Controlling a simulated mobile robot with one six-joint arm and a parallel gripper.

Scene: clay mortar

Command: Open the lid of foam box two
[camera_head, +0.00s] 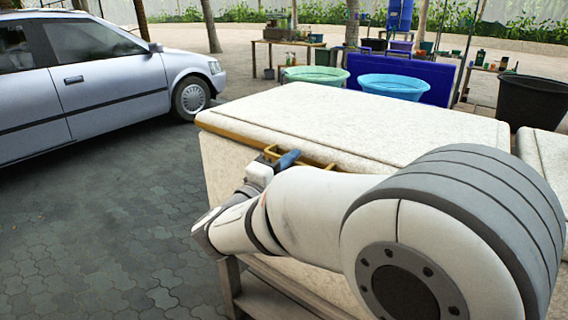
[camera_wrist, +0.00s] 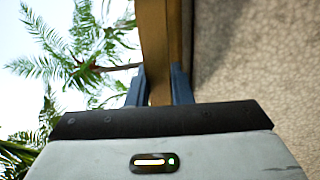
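A large white foam box (camera_head: 215,165) with a pale speckled lid (camera_head: 370,115) stands in the middle of the head view. The lid lies flat on top. A tan-yellow handle (camera_head: 318,162) sticks out along its near edge. My gripper (camera_head: 288,158) is at this handle, with one blue finger showing. In the wrist view, the two blue fingers of my gripper (camera_wrist: 159,88) lie on either side of the tan handle (camera_wrist: 156,45), close against it. The speckled box side (camera_wrist: 255,55) fills the right. My arm hides much of the box's near side.
A second pale foam box (camera_head: 545,155) stands at the right edge, beside the first. A silver car (camera_head: 90,80) is parked at left on open paving. Behind are basins (camera_head: 392,86), a blue panel (camera_head: 430,78) and a black bin (camera_head: 530,100).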

